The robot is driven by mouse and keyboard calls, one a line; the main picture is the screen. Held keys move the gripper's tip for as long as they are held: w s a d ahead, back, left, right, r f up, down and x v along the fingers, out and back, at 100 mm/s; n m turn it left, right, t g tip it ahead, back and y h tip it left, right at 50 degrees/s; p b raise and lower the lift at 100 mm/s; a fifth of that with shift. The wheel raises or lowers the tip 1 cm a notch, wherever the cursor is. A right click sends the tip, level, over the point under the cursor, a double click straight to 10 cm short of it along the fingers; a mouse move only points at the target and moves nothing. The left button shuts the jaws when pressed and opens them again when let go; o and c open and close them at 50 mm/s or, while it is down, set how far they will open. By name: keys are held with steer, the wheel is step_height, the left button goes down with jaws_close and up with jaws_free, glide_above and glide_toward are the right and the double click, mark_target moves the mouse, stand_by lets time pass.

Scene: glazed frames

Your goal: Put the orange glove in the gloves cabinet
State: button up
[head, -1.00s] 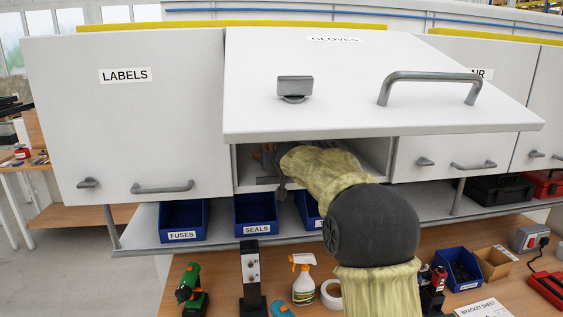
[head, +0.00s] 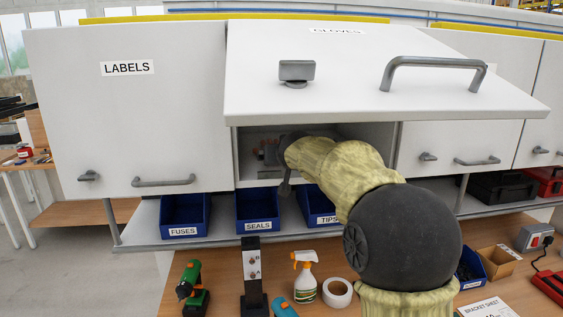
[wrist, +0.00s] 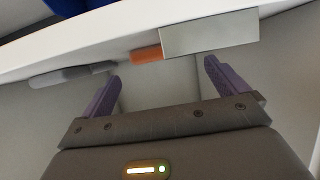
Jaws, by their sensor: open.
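The gloves cabinet (head: 370,85) has its white door swung up, so its lower opening shows beneath the door. My gripper (wrist: 163,88) is open, with nothing visible between its fingers. In the head view my gripper is at the cabinet opening, mostly hidden by my forearm and shadow. An orange thing (wrist: 147,56), probably the orange glove, rests against the white cabinet floor beyond the fingertips in the wrist view, apart from them. It shows only faintly in the head view (head: 270,151). A flat grey thing (wrist: 70,77) and a grey block (wrist: 208,36) are on either side of it.
The shut labels cabinet (head: 140,120) is to the left, and other shut cabinets are to the right. Below are blue bins marked fuses (head: 185,218), seals (head: 257,212) and tips. A drill (head: 192,285), spray bottle (head: 305,280) and tape roll (head: 337,292) stand on the bench.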

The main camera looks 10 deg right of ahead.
steer(key=b+v, duration=0.1)
steer(key=v, duration=0.6)
steer(key=shift+b, duration=0.3)
steer(key=shift+a, duration=0.1)
stand_by(1.0)
